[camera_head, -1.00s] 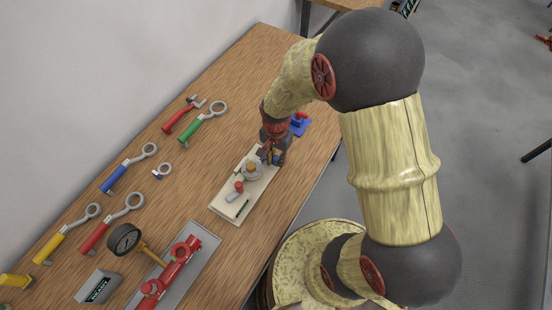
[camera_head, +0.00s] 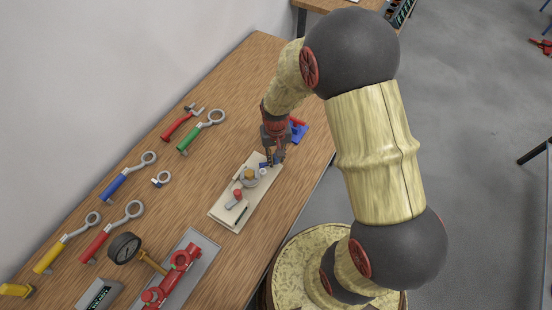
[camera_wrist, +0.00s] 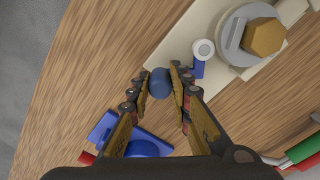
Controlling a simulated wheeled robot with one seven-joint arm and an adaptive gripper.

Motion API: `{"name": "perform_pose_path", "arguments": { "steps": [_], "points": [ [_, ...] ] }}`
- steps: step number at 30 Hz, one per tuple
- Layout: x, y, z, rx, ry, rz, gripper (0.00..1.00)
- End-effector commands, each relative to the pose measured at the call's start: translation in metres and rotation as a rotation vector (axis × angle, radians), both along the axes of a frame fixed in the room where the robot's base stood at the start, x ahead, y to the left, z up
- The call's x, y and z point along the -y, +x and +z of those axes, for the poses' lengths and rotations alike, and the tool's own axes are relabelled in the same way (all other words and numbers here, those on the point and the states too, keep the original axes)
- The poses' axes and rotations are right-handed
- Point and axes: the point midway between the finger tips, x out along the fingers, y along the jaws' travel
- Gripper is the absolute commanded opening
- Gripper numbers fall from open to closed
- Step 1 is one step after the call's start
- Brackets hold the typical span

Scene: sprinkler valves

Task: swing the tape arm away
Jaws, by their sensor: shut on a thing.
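A pale board (camera_head: 226,214) lies on the wooden bench and carries a grey disc with a brass hex nut (camera_wrist: 264,37); the nut also shows in the head view (camera_head: 249,174). Next to the disc in the wrist view is a short blue bar, which I take for the tape arm (camera_wrist: 198,69), with a white ring at its end. My gripper (camera_wrist: 160,76) is shut on a round blue knob (camera_wrist: 160,83) at the board's edge. A finger hides whether knob and bar join. In the head view my gripper (camera_head: 273,156) is over the board's far end.
A blue tool (camera_wrist: 142,149) with a red part lies just beyond the board. A red-handled lever (camera_head: 236,196) stands on the board.

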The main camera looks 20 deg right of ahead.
Motion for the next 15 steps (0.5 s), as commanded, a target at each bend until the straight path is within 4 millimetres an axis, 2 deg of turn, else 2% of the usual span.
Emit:
{"name": "perform_pose_path", "arguments": {
  "steps": [15],
  "points": [
    [0.0008,0.0051,0.0008,0.003,-0.001,0.071,0.0]
  ]
}}
